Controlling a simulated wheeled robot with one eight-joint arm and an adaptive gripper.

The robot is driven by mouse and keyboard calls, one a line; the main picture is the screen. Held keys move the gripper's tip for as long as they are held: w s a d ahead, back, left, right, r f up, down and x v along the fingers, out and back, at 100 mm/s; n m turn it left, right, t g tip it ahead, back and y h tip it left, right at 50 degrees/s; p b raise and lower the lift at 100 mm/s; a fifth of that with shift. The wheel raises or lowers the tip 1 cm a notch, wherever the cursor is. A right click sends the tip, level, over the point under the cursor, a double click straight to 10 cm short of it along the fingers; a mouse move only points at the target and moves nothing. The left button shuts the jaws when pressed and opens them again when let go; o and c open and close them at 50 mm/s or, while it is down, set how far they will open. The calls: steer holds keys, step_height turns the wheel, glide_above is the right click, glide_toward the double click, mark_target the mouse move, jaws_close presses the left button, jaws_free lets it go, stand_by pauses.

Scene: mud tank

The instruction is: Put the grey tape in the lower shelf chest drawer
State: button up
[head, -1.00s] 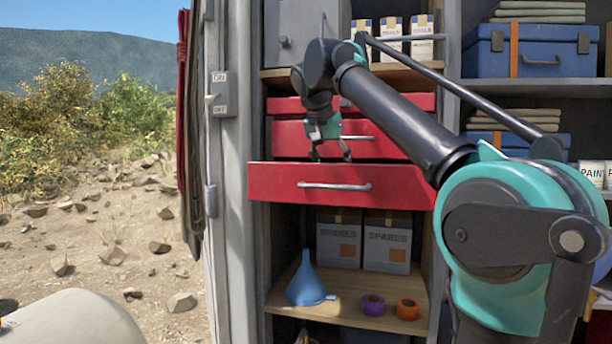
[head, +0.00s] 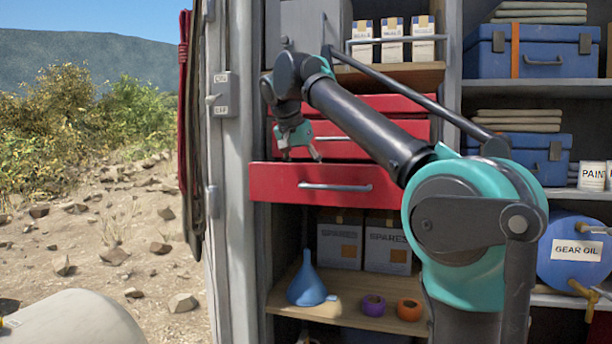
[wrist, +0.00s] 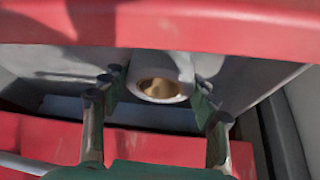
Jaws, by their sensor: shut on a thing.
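The lowest red drawer (head: 390,187) of the shelf chest is pulled out. Its red front also shows across the top of the wrist view (wrist: 200,28), with its grey inside below. My gripper (head: 299,154) is over the left part of this drawer, pointing down with its fingertips just behind the front's top edge. In the wrist view my gripper (wrist: 160,95) is shut on the grey tape (wrist: 140,94), a pale ring with a brown inner face, held between the fingers inside the drawer. The tape is hidden in the head view. I cannot tell whether it touches the drawer floor.
The red drawers above (head: 350,135) look closed. The shelf below holds a blue funnel (head: 306,285), a purple roll (head: 373,306), an orange roll (head: 409,310) and SPARES boxes (head: 388,245). A grey cabinet post (head: 232,190) stands close on the left.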

steer(key=o, duration=1.2)
steer(key=shift+f, duration=0.1)
steer(key=shift+c, duration=0.2)
steer(key=v, duration=1.2)
